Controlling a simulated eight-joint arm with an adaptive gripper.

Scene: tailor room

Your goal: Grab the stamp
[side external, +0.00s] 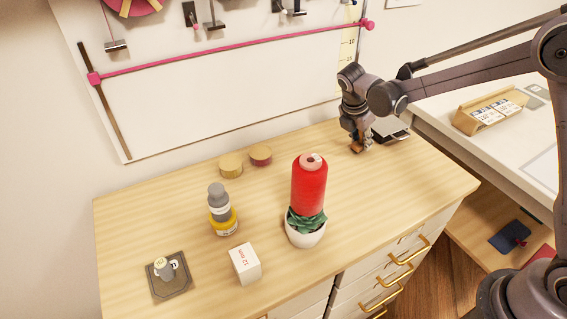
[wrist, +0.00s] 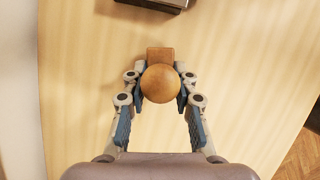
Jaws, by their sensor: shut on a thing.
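The stamp (wrist: 160,83), with a round brown wooden knob and a rectangular wooden base, is between the fingertips in the wrist view. My gripper (wrist: 160,86) is shut on its knob, one finger on each side. In the side external view my gripper (side external: 356,139) points down at the far right part of the wooden tabletop (side external: 385,190), with the small brown stamp (side external: 357,147) under it. The stamp is at or close to the tabletop; I cannot tell whether it touches. The stamp's underside is hidden.
A dark box (wrist: 160,4) lies just beyond my gripper. A white box (side external: 245,264), a stacked bottle (side external: 219,200) and two round tins (side external: 231,165) stand further left. The tabletop between is clear.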

